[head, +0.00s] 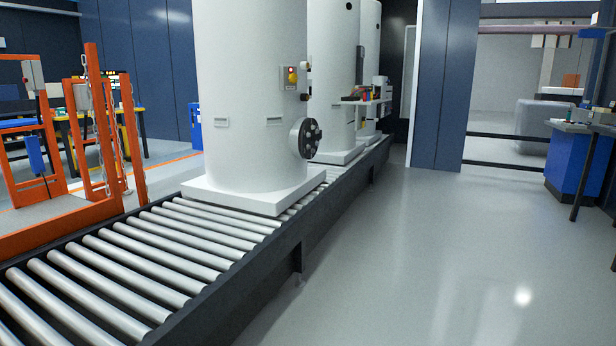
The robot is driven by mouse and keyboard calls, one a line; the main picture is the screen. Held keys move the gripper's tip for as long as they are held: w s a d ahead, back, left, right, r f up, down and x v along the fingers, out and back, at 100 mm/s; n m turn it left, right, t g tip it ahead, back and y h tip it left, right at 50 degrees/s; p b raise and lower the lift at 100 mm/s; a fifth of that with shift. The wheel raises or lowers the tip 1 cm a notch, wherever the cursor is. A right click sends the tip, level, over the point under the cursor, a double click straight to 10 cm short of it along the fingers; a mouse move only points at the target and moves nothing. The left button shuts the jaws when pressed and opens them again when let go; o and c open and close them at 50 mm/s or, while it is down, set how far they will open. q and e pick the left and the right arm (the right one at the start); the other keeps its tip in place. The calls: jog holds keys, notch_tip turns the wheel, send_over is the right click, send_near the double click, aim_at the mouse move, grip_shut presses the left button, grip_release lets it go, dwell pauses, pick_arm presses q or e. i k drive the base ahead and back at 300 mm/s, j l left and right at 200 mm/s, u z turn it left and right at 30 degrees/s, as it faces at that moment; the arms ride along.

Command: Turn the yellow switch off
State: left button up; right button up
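Neither of my grippers shows in this view.
The tank stands on a white base on a roller conveyor (130,255). More white tanks (334,70) stand behind it. Orange frames (100,120) with chains are on the left. A blue cabinet (580,165) stands far right. The grey floor (430,250) right of the conveyor is clear.

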aim_at(294, 78)
jog(key=i+u, duration=0.1)
jog(key=i, duration=0.65)
jog(key=i+l+u, duration=0.1)
jog(key=i, duration=0.6)
jog(key=l, duration=0.1)
